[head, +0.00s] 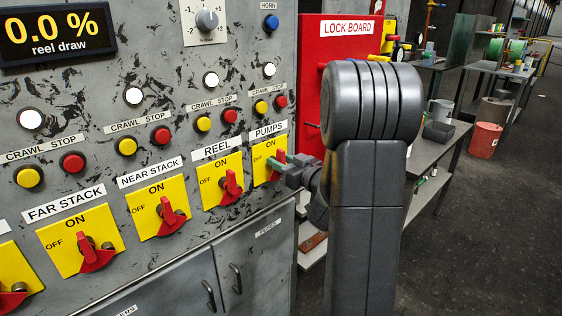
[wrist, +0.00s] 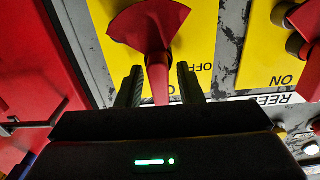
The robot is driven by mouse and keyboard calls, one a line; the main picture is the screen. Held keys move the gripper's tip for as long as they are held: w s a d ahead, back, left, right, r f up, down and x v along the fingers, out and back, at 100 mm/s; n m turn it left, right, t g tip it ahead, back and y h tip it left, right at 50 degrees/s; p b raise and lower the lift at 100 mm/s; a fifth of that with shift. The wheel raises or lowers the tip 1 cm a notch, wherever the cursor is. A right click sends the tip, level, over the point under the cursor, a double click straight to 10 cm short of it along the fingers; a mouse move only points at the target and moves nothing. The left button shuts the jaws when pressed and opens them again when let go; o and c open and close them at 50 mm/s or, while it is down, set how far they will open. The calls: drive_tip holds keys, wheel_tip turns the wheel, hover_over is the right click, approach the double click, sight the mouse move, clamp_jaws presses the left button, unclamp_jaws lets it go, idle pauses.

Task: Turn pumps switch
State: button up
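The pumps switch has a yellow plate (head: 262,160) under the PUMPS label at the right end of the switch row. Its red handle (wrist: 158,75) sits between my gripper's two dark fingers (wrist: 160,85) in the wrist view, which sees the panel upside down. Narrow gaps show beside the handle, so my gripper is open around it. The handle's narrow end points toward the plate's ON side, with OFF to one side. In the head view my gripper (head: 277,163) is at the plate and covers part of the handle.
The reel switch (head: 231,183), near stack switch (head: 168,213) and far stack switch (head: 88,250) stand to the left. Crawl and stop buttons sit above them. A red lock board (head: 312,70) is right of the panel. Cabinet doors (head: 255,265) lie below.

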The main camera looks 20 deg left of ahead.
drive_tip(key=shift+d, duration=0.1)
drive_tip(key=b+v, duration=0.1)
drive_tip(key=v, duration=1.2)
drive_tip(key=shift+s+d, duration=0.2)
drive_tip(key=shift+d, duration=0.1)
drive_tip(key=shift+a, duration=0.15)
drive_tip(key=p+x, duration=0.1)
drive_tip(key=x, duration=1.2)
drive_tip(key=shift+w+a+r, duration=0.1)
drive_tip(key=shift+w+a, duration=0.1)
drive_tip(key=shift+a, duration=0.1)
drive_tip(key=shift+d, duration=0.15)
